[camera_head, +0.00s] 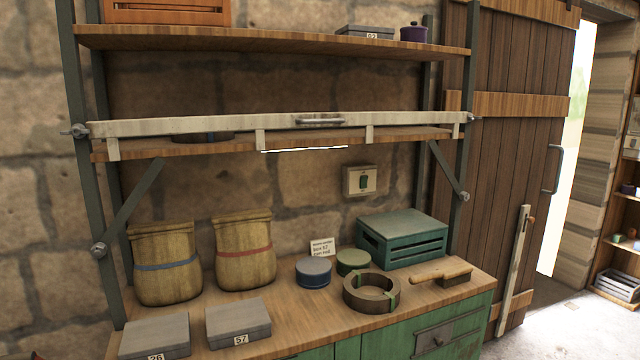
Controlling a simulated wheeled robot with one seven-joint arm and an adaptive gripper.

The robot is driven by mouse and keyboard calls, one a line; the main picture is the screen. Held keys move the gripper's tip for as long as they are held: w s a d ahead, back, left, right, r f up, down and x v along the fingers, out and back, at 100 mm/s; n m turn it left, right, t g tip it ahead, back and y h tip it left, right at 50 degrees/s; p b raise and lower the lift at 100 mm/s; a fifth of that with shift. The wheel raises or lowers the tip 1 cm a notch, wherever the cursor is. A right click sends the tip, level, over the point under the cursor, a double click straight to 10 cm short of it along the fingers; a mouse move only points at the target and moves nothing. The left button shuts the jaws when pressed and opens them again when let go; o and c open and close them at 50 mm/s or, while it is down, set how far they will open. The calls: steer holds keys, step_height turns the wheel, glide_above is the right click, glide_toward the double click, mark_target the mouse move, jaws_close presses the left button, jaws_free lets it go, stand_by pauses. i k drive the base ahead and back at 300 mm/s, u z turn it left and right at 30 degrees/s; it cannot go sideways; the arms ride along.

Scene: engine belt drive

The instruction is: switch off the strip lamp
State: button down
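The strip lamp (305,149) shows as a thin bright white line under the front edge of the middle shelf; it looks lit. A wall switch (351,182) with a pale square plate and a dark green rocker is on the stone wall, below and right of the lamp. Which way the rocker is tipped is too small to tell. My gripper is not in view.
A pale bar with a handle (320,121) runs along the middle shelf's front. Below the switch, a green crate (407,238), tins (313,271), a ring (371,293) and a brush (441,275) stand on the bench. Two sacks (244,252) stand left. Floor (570,325) at right is clear.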

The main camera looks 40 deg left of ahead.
mark_target(363, 179)
steer(key=u, duration=1.55)
